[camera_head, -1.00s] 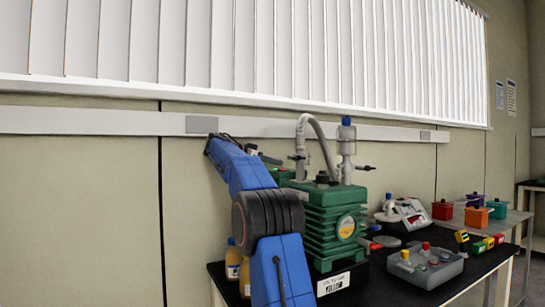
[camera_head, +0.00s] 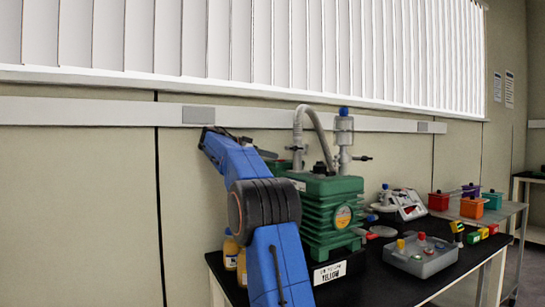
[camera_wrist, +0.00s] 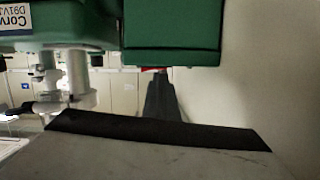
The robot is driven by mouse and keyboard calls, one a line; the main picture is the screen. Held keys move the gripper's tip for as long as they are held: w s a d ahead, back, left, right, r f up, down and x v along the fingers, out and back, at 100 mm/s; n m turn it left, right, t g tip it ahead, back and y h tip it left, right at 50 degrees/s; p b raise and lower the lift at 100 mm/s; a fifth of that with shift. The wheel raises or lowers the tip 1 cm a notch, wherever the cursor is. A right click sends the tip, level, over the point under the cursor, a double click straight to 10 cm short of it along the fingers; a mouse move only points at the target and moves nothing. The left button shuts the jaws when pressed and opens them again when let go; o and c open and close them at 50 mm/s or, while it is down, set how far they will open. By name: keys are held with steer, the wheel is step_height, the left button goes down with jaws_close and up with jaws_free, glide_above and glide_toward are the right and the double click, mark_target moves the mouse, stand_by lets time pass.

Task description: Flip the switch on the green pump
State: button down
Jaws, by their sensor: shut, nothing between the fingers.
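The green pump (camera_head: 330,215), with ribbed sides and a round yellow badge, stands upright on the black-topped table. In the wrist view its green body (camera_wrist: 172,35) fills the top, upside down. A small red part (camera_wrist: 153,69), perhaps the switch, shows at the edge of the green housing. My gripper (camera_wrist: 160,76) is shut and empty, its dark fingers pointing at the pump close to this red part. I cannot tell whether they touch. In the head view my blue arm reaches behind the pump's left side, and the gripper's tips are hidden.
A grey hose and metal fitting (camera_head: 343,140) rise from the pump. Yellow bottles (camera_head: 230,249) stand left of it, partly behind my arm. A grey tray (camera_head: 424,258) and a scale (camera_head: 402,205) stand to the right. The wall (camera_head: 90,200) is close behind.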

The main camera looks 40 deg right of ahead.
steer(key=v, duration=1.6)
steer(key=shift+a, duration=0.3)
steer(key=shift+r, duration=0.1)
steer(key=s+a+f+n+t+y, duration=0.2)
steer(key=s+a+f+n+y, duration=0.3)
steer(key=s+f, duration=1)
steer(key=s+a+f+n+t+y, duration=0.3)
steer(key=s+a+f+n+y, duration=0.2)
steer(key=s+a+f+n, duration=0.4)
steer(key=s+a+f+n+t+y, duration=0.3)
steer(key=s+a+f+n, duration=0.4)
steer(key=s+a+f, duration=0.8)
steer(key=s+f+y, duration=0.1)
steer(key=s+f, duration=0.5)
steer(key=f, duration=0.2)
steer(key=shift+s+a+n+y, duration=0.15)
steer(key=shift+s+n+y, duration=0.05)
steer(key=shift+n+y, duration=0.2)
steer(key=shift+r, duration=0.1)
